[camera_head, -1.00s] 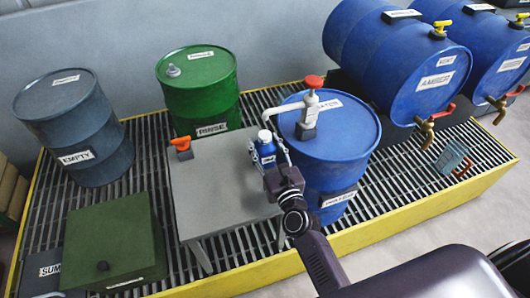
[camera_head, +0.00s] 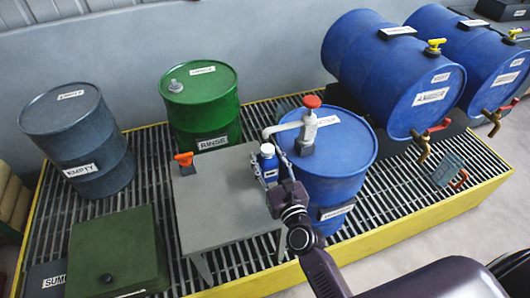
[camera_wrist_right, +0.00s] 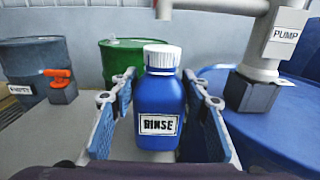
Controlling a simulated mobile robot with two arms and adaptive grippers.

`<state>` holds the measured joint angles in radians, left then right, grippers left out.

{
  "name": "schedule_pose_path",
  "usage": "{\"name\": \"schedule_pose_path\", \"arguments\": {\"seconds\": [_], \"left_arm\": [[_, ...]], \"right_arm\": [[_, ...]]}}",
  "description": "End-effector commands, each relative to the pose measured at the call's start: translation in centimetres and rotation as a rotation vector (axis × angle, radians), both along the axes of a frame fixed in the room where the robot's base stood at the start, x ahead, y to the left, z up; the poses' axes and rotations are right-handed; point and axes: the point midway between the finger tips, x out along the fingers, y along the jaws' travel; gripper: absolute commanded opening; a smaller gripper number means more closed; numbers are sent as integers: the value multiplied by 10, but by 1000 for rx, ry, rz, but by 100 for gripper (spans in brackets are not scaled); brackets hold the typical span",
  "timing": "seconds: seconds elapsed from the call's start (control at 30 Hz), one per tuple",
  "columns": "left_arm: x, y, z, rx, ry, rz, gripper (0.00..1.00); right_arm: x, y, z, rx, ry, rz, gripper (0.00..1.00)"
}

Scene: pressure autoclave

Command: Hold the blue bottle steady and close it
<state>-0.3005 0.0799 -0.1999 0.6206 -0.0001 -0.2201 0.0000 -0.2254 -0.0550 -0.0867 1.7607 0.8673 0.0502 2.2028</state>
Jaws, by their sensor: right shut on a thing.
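The blue bottle (camera_head: 268,168) stands upright near the right edge of the grey table (camera_head: 210,205). It has a white ribbed cap (camera_wrist_right: 161,57) on its neck and a label reading RINSE in the right wrist view, which shows the bottle (camera_wrist_right: 161,105) between my fingers. My right gripper (camera_wrist_right: 161,118) is shut on the bottle's body from both sides. It also shows in the head view (camera_head: 278,178), coming from the front. I cannot tell how tight the cap is. My left gripper is in neither view.
A pump (camera_head: 308,125) with a red knob stands on the blue drum (camera_head: 340,170) to the right; its spout reaches near the bottle's top. An orange-handled fitting (camera_head: 184,160) sits at the table's back left. The table's middle is clear. A green drum (camera_head: 200,110) stands behind.

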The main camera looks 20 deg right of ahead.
Motion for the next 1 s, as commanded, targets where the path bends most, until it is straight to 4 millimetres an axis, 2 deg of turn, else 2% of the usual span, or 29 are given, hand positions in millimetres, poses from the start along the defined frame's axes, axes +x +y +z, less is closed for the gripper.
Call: {"name": "schedule_pose_path", "arguments": {"seconds": [0.3, 0.5, 0.7, 1.0], "left_arm": [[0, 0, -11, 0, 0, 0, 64], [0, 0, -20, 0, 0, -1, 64], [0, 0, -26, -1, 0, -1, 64], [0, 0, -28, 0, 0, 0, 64]], "right_arm": [[-85, -3, -4, -3, 2, 2, 8], [-127, -4, -3, -2, 0, 2, 8], [-151, -5, -2, -2, -1, 1, 8], [-158, -6, 0, 0, -2, -1, 8]]}}
